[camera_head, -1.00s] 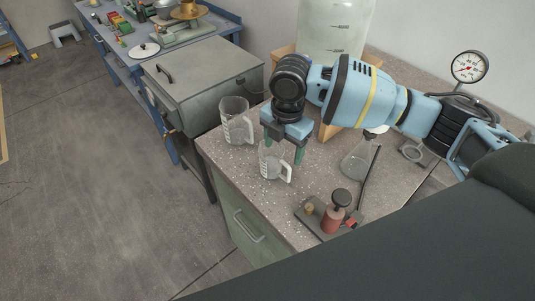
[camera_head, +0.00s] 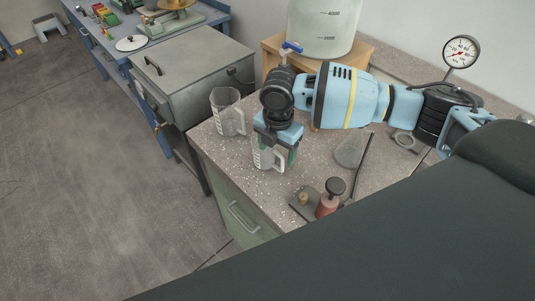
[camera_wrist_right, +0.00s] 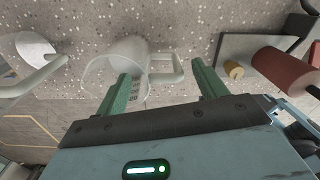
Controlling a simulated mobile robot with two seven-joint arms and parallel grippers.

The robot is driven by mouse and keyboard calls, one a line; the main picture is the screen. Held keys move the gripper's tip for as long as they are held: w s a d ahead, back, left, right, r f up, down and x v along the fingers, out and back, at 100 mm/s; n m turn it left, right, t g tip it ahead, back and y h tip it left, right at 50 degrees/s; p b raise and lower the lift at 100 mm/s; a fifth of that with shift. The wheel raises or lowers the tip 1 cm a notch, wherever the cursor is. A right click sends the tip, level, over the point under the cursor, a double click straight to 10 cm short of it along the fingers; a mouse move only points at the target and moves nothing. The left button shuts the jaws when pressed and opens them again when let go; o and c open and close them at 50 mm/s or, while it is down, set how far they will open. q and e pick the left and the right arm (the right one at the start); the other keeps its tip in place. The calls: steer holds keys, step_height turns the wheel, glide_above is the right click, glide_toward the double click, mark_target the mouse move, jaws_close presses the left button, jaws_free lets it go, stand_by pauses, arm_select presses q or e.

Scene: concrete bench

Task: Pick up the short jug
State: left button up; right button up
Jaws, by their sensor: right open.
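In the right wrist view the jug (camera_wrist_right: 102,72) is close ahead. One green finger of my right gripper (camera_wrist_right: 160,70) overlaps the jug's mouth; the other is beyond the handle, so the handle lies between them in the picture. I cannot tell whether a finger is inside the jug or touching it. My left gripper is out of view.
A taller clear jug (camera_head: 226,116) stands just left. A large carboy (camera_head: 322,28) on a wooden stand is behind. The bench edge is close in front.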

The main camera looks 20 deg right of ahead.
mark_target(276, 168)
steer(key=shift+f, duration=0.1)
steer(key=f, duration=0.5)
steer(key=shift+s+a, duration=0.1)
steer(key=shift+s, duration=0.2)
steer(key=c, duration=1.3)
